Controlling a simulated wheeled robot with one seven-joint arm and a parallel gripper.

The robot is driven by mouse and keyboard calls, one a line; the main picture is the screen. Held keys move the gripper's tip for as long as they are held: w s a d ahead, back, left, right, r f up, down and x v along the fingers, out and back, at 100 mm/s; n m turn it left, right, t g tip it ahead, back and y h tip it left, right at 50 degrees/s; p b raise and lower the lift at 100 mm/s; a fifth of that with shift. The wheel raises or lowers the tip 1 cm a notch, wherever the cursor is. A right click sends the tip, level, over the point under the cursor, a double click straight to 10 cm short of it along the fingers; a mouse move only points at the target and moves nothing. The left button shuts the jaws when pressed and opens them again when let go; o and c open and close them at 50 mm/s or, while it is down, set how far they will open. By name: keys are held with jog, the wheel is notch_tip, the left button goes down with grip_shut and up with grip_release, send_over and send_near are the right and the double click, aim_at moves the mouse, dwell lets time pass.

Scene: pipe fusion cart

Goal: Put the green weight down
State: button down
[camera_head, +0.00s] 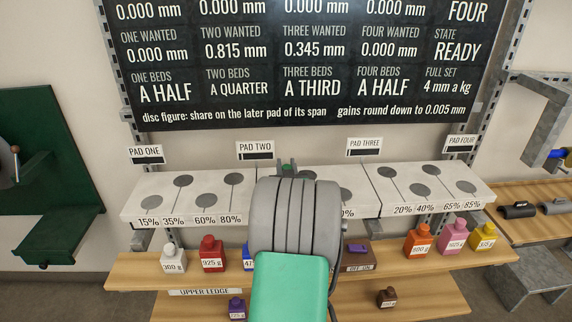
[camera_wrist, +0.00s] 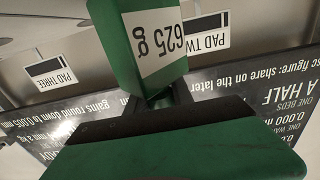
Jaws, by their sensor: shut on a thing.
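The green weight (camera_wrist: 150,45), labelled 625 g, fills the top middle of the wrist view. My gripper (camera_wrist: 165,97) is shut on it at its narrow neck. In the head view my arm hides most of the weight, and only a small green bit shows beyond the arm near my gripper (camera_head: 288,168). This is in front of the wall between the PAD TWO sign (camera_head: 255,150) and the PAD THREE sign (camera_head: 365,146). The white bench (camera_head: 130,208) with grey discs lies there, partly hidden by my arm. Whether the weight touches it I cannot tell.
The upper wooden ledge (camera_head: 135,270) holds a white weight (camera_head: 173,260), a red weight (camera_head: 212,257), a partly hidden blue one, and orange, pink and yellow ones. Purple and brown weights stand lower. A dark readout board (camera_head: 300,60) hangs above. Discs at both bench ends are bare.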

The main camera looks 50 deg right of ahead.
jog(key=shift+b, duration=0.3)
jog(key=c, duration=1.1)
grip_release()
jog(key=shift+f, duration=0.1)
